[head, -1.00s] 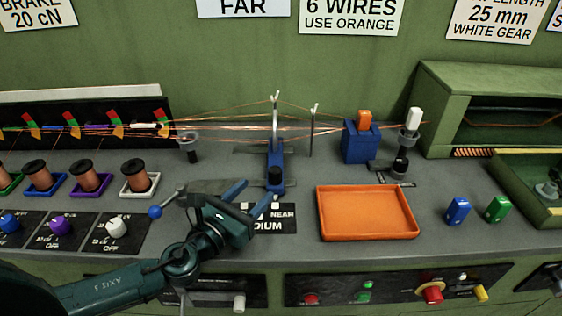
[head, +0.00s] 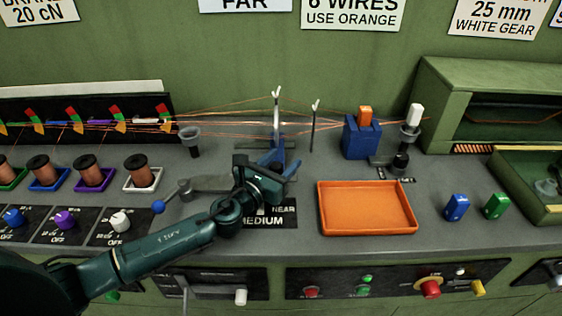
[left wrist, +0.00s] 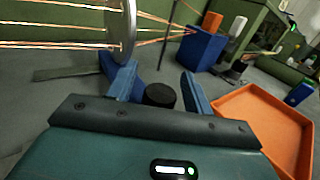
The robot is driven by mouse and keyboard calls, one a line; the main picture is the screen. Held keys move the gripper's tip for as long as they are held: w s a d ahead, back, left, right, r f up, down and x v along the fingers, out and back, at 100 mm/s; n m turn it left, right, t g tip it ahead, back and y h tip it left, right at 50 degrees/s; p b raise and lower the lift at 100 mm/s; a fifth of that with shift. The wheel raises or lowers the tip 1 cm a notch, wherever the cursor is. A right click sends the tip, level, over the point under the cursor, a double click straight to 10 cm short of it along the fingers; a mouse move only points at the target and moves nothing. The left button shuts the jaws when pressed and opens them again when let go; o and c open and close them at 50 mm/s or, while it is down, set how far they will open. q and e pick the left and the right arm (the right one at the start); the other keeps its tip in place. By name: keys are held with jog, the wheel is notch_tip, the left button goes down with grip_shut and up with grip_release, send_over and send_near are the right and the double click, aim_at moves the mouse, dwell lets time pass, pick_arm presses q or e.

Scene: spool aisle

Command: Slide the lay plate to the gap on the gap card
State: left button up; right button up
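The lay plate (head: 276,122) is a thin upright disc on a blue base, with copper wires running through it; it also shows in the left wrist view (left wrist: 123,32). A black knob (left wrist: 160,95) stands on the base side nearest me. My left gripper (head: 281,168) is open, with its blue fingers on either side of the knob in the left wrist view. I cannot tell whether they touch it. A wall card (head: 245,4) reads FAR, its top cut off. A bench label (head: 262,219) reads NEAR and MEDIUM, partly hidden by my arm. My right gripper is out of view.
An orange tray (head: 366,207) lies right of the gripper. A blue block holder (head: 361,137) stands behind it. A grey lever with a blue ball (head: 158,207) is to the left. Wires stretch across the back of the bench.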

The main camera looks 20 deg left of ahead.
pick_arm(q)
grip_shut()
jog(key=a, duration=0.2)
jog(key=s+a+b, duration=0.1)
jog(key=a, duration=0.1)
jog(key=s+a, duration=0.1)
jog(key=a, duration=0.1)
jog(key=shift+a+f+b, duration=0.1)
jog(key=shift+f+b, duration=0.1)
jog(key=shift+b, duration=0.15)
jog(key=shift+a+r, duration=0.15)
jog(key=shift+a, duration=0.15)
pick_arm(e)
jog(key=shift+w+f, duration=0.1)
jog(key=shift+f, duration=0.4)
pick_arm(q)
jog(key=shift+o, duration=0.3)
grip_release()
jog(key=shift+s, duration=0.1)
jog(key=b+v, duration=0.3)
jog(key=v, duration=0.8)
jog(key=shift+s+a, duration=0.1)
jog(key=shift+s, duration=0.25)
jog(key=shift+s+a, duration=0.15)
jog(key=shift+s, duration=0.45)
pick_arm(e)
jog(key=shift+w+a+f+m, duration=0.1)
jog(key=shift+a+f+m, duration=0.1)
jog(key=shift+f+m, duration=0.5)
